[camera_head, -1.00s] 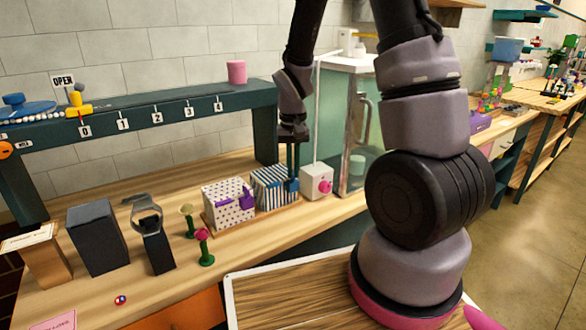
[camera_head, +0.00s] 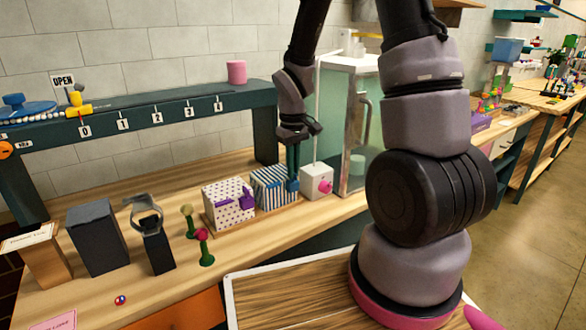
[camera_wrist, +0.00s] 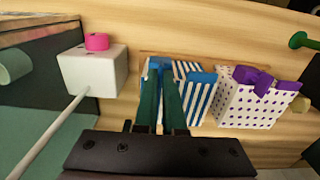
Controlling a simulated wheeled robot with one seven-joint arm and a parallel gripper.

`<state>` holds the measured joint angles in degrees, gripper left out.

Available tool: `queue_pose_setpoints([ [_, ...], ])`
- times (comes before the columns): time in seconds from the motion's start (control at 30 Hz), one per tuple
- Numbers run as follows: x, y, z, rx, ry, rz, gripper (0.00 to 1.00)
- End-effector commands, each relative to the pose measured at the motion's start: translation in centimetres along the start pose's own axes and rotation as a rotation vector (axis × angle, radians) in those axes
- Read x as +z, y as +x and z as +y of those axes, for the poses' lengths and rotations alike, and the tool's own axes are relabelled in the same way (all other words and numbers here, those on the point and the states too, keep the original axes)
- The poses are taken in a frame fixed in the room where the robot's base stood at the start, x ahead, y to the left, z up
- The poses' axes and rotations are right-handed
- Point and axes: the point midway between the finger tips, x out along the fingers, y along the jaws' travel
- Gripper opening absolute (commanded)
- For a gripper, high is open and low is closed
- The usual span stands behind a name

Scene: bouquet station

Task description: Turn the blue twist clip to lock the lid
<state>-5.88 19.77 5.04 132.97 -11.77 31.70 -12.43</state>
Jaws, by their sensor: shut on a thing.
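The box with blue and white stripes (camera_head: 268,188) stands on the wooden bench; it also shows in the wrist view (camera_wrist: 202,97). The blue twist clip (camera_head: 292,186) is at the box's right front side in the head view, and a blue part of it shows at the fingertips in the wrist view (camera_wrist: 158,62). My gripper (camera_head: 293,176) points down with its long green fingers at the clip. In the wrist view my gripper (camera_wrist: 161,78) is shut on the clip, and its fingers hide most of it. The clip's exact turn angle cannot be told.
A dotted box with a purple bow (camera_head: 228,204) stands close beside the striped box. A white box with a pink knob (camera_head: 317,182) stands close on the other side, before a glass cabinet (camera_head: 345,125). Two small flower-topped stands (camera_head: 205,248) are farther left.

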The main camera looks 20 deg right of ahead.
Motion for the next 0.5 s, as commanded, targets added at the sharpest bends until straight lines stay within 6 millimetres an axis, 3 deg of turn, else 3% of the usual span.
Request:
queue_pose_setpoints([
  [0.33,0.00,-0.01,-0.02,0.000,-0.002,0.000,0.00],
  [0.4,0.00,-0.01,-0.02,0.000,-0.002,0.000,0.34],
  [0.5,0.00,0.00,-0.01,0.000,-0.002,0.000,0.38],
])
